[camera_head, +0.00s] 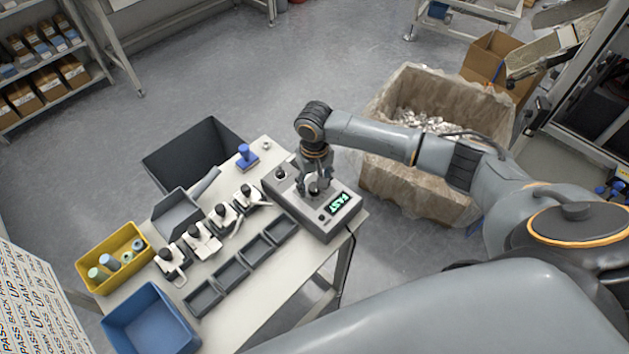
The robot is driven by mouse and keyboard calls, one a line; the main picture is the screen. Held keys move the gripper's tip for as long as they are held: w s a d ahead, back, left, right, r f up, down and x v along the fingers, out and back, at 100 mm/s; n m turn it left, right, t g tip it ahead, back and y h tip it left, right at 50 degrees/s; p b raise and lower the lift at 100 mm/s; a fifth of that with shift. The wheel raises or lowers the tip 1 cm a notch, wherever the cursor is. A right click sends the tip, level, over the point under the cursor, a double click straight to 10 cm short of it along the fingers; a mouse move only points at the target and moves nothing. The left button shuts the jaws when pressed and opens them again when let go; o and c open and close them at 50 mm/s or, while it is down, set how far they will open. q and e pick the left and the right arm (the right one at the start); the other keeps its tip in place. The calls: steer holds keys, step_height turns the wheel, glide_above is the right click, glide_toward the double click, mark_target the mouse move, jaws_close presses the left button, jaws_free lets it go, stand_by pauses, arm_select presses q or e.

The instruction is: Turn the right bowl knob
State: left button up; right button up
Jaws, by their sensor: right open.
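A grey control box (330,220) sits at the right end of the table and has a lit green display reading "FAST" (340,203). A dark knob (281,173) stands on its far left part. A second dark knob (315,187) sits nearer the display. My right gripper (314,186) points down over this second knob, with its open fingers around or beside it. The fingers partly hide the knob, and I cannot tell whether they touch it. My left gripper is not in view.
Several black-handled clamps (222,214) stand left of the box, with small grey trays (232,273) in front. A yellow bin (114,257) and a blue bin (150,322) are at the left. A large lined carton (430,150) stands behind my right arm.

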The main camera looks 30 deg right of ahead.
steer(key=c, duration=1.2)
steer(key=shift+o, duration=0.2)
steer(key=shift+r+n+p, duration=0.2)
steer(key=shift+n+p, duration=0.85)
steer(key=shift+n, duration=0.15)
steer(key=n+p, duration=0.1)
steer(key=n, duration=0.1)
steer(key=shift+n, duration=0.4)
steer(key=n+p, duration=0.1)
steer(key=n, duration=0.2)
steer(key=shift+f+p, duration=0.1)
steer(key=shift+p, duration=0.25)
steer(key=shift+n+p, duration=0.3)
steer(key=shift+n, duration=1.5)
